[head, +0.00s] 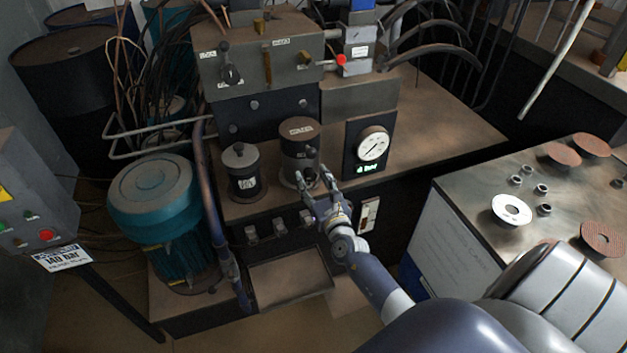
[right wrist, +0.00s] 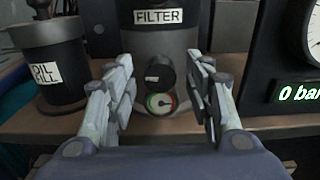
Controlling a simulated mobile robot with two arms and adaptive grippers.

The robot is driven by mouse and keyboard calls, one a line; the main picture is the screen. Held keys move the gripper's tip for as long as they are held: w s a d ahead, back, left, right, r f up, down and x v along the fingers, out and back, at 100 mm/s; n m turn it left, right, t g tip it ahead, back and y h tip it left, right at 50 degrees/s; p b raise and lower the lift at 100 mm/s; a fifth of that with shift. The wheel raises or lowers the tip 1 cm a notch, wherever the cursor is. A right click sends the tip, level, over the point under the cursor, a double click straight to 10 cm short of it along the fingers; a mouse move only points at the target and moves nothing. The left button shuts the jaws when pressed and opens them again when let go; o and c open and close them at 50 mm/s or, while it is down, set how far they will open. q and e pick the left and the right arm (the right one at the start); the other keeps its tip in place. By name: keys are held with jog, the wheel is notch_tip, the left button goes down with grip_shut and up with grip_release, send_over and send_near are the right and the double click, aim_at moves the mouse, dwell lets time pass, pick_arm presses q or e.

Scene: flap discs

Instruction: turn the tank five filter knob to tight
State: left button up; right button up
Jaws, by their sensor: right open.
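The tank's filter (head: 299,152) is a dark cylinder on the power unit's top, with a label that reads FILTER in the right wrist view (right wrist: 157,45). A small black knob (right wrist: 159,74) with a white mark sits on its lower front, just above a small round gauge (right wrist: 160,103) with green and red on its face. My right gripper (head: 318,186) is in front of the filter. In the right wrist view its two fingers (right wrist: 164,95) stand open on either side of the knob, apart from it. My left gripper is not in view.
A smaller oil fill canister (head: 240,170) stands left of the filter. A pressure gauge panel (head: 371,147) reading 0 bar stands to the right. A teal motor (head: 156,203) is at the left. A bench (head: 465,200) with flap discs and small nuts is at the right.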

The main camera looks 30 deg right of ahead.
jog(key=c, duration=1.1)
